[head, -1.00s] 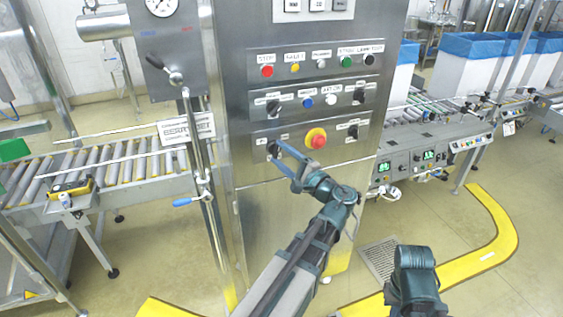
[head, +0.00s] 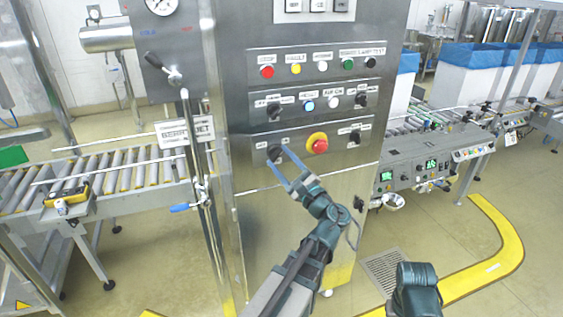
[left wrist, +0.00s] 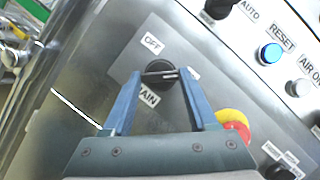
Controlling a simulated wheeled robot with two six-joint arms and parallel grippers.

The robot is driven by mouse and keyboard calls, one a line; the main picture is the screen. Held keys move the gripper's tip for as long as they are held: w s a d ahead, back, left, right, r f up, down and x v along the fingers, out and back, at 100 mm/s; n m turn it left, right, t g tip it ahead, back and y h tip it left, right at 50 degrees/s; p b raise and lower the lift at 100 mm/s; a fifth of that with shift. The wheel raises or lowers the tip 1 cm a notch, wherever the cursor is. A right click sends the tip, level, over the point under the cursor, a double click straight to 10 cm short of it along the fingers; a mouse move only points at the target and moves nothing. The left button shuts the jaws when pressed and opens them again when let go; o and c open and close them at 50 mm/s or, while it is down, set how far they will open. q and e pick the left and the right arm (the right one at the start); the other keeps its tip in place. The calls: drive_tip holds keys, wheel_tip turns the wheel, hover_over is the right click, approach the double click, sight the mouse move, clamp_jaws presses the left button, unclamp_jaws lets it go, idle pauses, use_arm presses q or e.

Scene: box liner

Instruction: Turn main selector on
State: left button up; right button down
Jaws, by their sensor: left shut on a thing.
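The main selector is a round black knob in the left wrist view (left wrist: 160,88), with an OFF label above it and a MAIN label below. A partly hidden white label sits at its right. The knob's bar lies across the picture, in line with that label. My left gripper (left wrist: 161,74) is shut on the bar, one finger at each end. In the head view the selector (head: 274,151) is at the lower left of the panel, with my left gripper (head: 277,156) on it. My right gripper is out of view.
A red emergency stop button on a yellow ring (head: 317,144) is close right of the selector. A blue RESET button (left wrist: 270,53) looks lit. Other buttons and switches are above. A roller conveyor (head: 110,178) stands at left.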

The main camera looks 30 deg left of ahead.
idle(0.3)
use_arm(q)
drive_tip(key=o, duration=1.4)
drive_tip(key=shift+f, duration=0.1)
drive_tip(key=b+v, duration=0.3)
drive_tip(key=v, duration=1)
drive_tip(key=shift+s+d+b, duration=0.15)
drive_tip(key=shift+d+b, duration=0.2)
drive_tip(key=shift+b, duration=0.05)
